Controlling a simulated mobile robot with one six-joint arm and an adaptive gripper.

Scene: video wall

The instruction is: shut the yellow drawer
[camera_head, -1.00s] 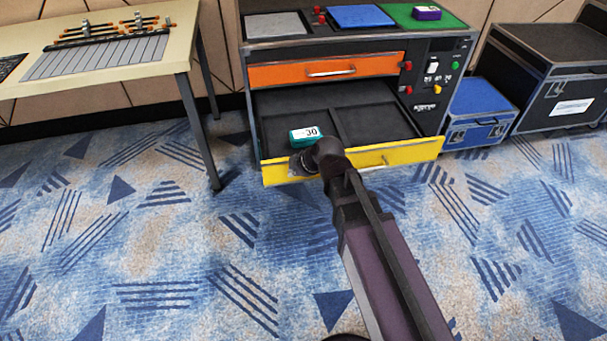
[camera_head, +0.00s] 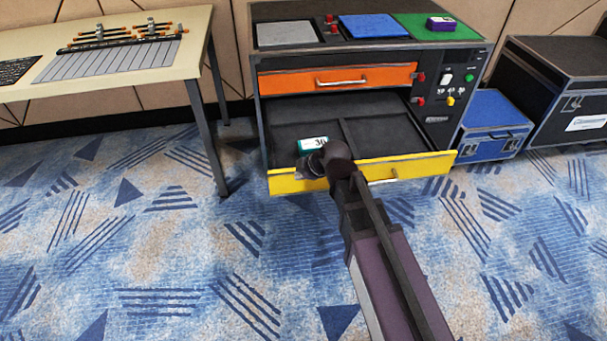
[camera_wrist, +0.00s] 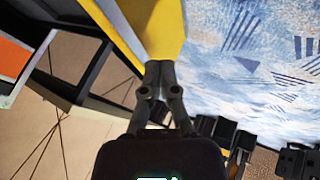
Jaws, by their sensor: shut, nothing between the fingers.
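The yellow drawer (camera_head: 432,165) is the lower drawer of the dark cabinet and stands pulled out, its dark divided inside showing. Its silver handle (camera_head: 384,180) is right of my arm. My gripper (camera_head: 305,173) is at the left part of the yellow front, partly hidden by my wrist. In the wrist view my shut, empty fingers (camera_wrist: 160,66) point at the yellow panel (camera_wrist: 155,22) and overlap it; I cannot tell whether they touch. A teal box with a white label (camera_head: 312,143) lies in the drawer's left compartment, partly hidden by my wrist.
The orange drawer (camera_head: 290,82) above is shut. A cream table (camera_head: 120,77) stands left, its leg (camera_head: 206,135) near the cabinet. A blue case (camera_head: 490,122) and black case (camera_head: 560,75) stand right. The carpet in front is open.

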